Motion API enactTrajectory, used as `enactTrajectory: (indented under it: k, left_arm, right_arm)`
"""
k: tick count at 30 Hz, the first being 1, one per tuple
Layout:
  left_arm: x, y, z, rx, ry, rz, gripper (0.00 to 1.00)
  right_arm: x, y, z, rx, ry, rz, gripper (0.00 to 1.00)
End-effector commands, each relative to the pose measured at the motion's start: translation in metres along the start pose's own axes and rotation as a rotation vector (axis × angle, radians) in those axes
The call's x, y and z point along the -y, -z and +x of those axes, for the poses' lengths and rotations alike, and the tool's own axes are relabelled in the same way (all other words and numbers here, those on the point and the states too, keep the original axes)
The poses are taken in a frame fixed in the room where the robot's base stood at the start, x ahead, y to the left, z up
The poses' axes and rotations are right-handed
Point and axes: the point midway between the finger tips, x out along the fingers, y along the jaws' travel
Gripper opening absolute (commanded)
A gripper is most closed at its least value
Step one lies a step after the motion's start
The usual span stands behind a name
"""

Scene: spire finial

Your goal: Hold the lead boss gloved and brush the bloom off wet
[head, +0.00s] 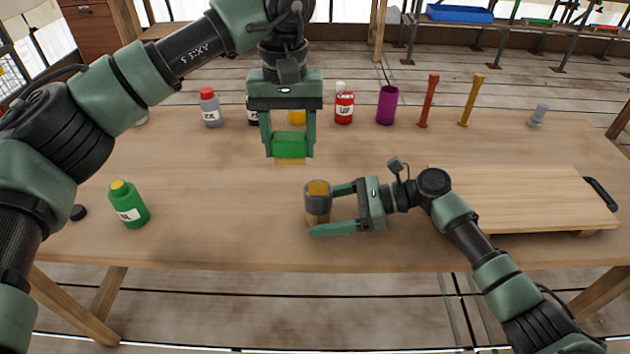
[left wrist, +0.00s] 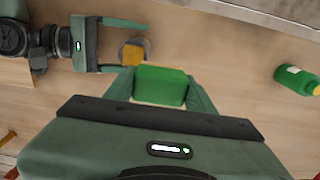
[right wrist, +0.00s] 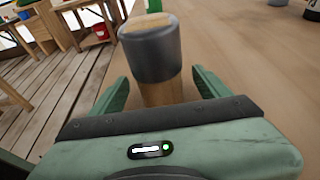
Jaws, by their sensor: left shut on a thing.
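The lead boss (head: 318,203) is a dark grey cap on a pale wooden cylinder, with an ochre patch on its top. It stands upright on the table and also shows in the left wrist view (left wrist: 133,51) and right wrist view (right wrist: 152,52). My right gripper (head: 325,210) is open, low, with its fingers on either side of the boss; gaps show between fingers and wood. My left gripper (head: 289,150) is shut on a green block with a tan underside (head: 290,146), seemingly the brush. It holds it above the table, behind and left of the boss.
A green bottle (head: 129,205) with a yellow cap stands at left, beside a small black piece (head: 78,212). Bottles, a purple cup (head: 387,105) and red and yellow upright rods line the back. A wooden board (head: 520,195) with a black handle lies right. The front middle is clear.

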Motion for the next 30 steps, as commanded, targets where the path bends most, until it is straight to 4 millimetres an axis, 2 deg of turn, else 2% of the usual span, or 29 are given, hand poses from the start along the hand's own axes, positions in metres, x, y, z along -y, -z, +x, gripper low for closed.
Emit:
enactTrajectory:
  k: [5, 8, 11, 21, 25, 30]
  left_arm:
    - [0.0, 0.0, 0.0, 0.0, 0.0, 0.0, 0.22]
    - [0.0, 0.0, 0.0, 0.0, 0.0, 0.0, 0.22]
    - [0.0, 0.0, 0.0, 0.0, 0.0, 0.0, 0.22]
    - [0.0, 0.0, 0.0, 0.0, 0.0, 0.0, 0.22]
    - [0.0, 0.0, 0.0, 0.0, 0.0, 0.0, 0.22]
    - [0.0, 0.0, 0.0, 0.0, 0.0, 0.0, 0.22]
  right_arm:
    - [0.0, 0.0, -0.001, 0.0, 0.0, 0.0, 0.77]
    - [0.0, 0.001, -0.009, -0.001, 0.001, 0.0, 0.77]
    - [0.001, 0.001, -0.024, -0.002, 0.003, 0.001, 0.77]
    - [0.001, 0.001, -0.095, -0.002, 0.003, 0.001, 0.77]
    - [0.001, 0.0, -0.111, 0.0, 0.001, 0.0, 0.77]
    - [0.0, 0.0, -0.12, -0.001, 0.0, -0.001, 0.77]
